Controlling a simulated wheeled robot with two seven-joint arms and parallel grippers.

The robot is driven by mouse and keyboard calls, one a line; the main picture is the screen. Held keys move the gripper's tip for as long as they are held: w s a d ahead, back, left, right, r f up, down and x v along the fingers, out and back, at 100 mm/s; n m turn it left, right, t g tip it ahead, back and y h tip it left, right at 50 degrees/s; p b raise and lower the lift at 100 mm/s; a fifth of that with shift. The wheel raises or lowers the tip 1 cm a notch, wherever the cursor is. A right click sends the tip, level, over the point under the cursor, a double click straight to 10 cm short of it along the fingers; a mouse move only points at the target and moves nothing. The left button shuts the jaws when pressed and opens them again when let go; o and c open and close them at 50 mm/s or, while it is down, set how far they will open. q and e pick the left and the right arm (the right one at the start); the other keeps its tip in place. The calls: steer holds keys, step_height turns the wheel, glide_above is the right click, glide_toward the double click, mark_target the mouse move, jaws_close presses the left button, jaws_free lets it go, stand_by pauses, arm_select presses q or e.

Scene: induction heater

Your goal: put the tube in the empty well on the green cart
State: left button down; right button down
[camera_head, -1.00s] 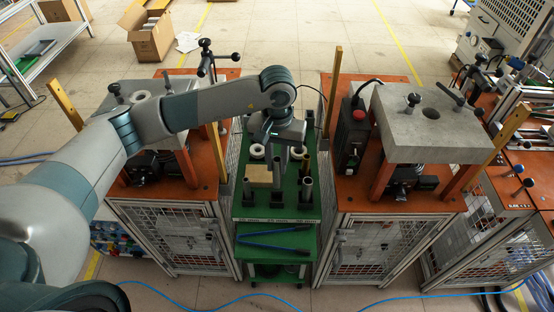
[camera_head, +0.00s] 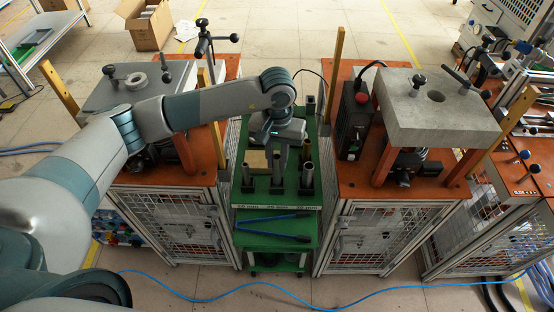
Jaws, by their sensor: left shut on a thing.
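The green cart (camera_head: 262,197) stands in the middle between two orange machine tables. My left gripper (camera_head: 279,151) is over the cart top, pointing down. It is shut on a dark grey tube (camera_head: 277,170), which hangs roughly upright below the fingers. I cannot tell whether the tube's lower end touches the cart. Other upright tubes stand at the right of the cart (camera_head: 307,174) and at the left (camera_head: 247,178). The gripper and forearm hide much of the cart's middle, and I cannot make out the empty well. My right gripper is not in view.
A tan block (camera_head: 256,160) lies on the cart left of the held tube. Blue-handled tool (camera_head: 272,218) lies on the lower front shelf. Grey-plated machines (camera_head: 437,110) flank the cart closely, with a black box with a red button (camera_head: 354,120) at right.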

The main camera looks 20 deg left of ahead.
mark_target(277, 168)
arm_select(q)
steer(key=shift+b, duration=0.6)
stand_by(0.7)
steer(key=shift+f, duration=0.1)
stand_by(0.5)
steer(key=shift+f+b, duration=0.25)
steer(key=shift+b, duration=0.2)
steer(key=shift+f+b, duration=1.5)
steer(key=shift+b, duration=0.45)
steer(key=shift+r, duration=0.1)
steer(key=c, duration=1.5)
jaws_free()
steer(key=shift+s, duration=0.1)
